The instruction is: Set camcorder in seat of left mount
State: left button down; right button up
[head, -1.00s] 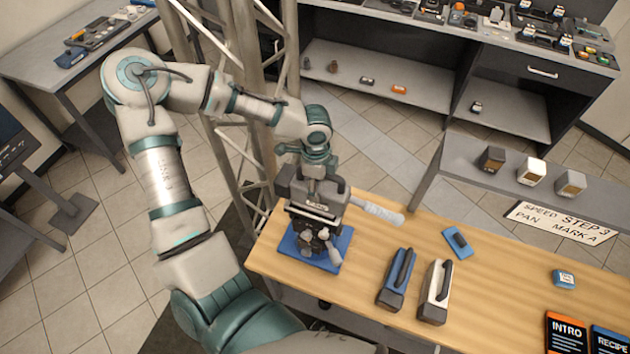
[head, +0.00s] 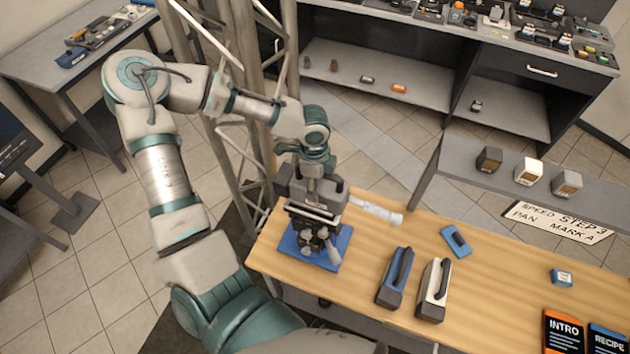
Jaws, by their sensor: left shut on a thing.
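The left mount is a dark tripod-like head with knobs and a handle (head: 318,238), standing on a blue pad (head: 334,258) at the left end of the wooden table. A dark grey camcorder (head: 330,202) with a pale label is at the top of the mount. My left gripper (head: 314,180) comes down from above and is shut on the camcorder. I cannot tell whether the camcorder is fully down in the seat, as the contact is hidden. My right gripper is not in view.
A blue device (head: 456,241), a small blue box (head: 562,279) and cards lie further right. A metal truss (head: 240,150) rises close behind my arm.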

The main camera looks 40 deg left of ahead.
pick_arm(q)
jog(key=shift+d+r, duration=0.1)
jog(key=shift+d, duration=0.25)
jog(key=shift+a+f, duration=0.4)
jog(key=shift+a, duration=0.25)
jog(key=c, duration=0.6)
grip_release()
jog(key=o, duration=0.4)
jog(key=shift+d, duration=0.25)
jog(key=shift+o, duration=0.3)
jog(key=shift+d+r, duration=0.1)
jog(key=shift+d, duration=0.1)
jog(key=r, duration=0.7)
jog(key=a+r, duration=0.1)
jog(key=r, duration=0.3)
jog(key=shift+s, duration=0.1)
jog(key=shift+d+r, duration=0.2)
jog(key=shift+r, duration=0.25)
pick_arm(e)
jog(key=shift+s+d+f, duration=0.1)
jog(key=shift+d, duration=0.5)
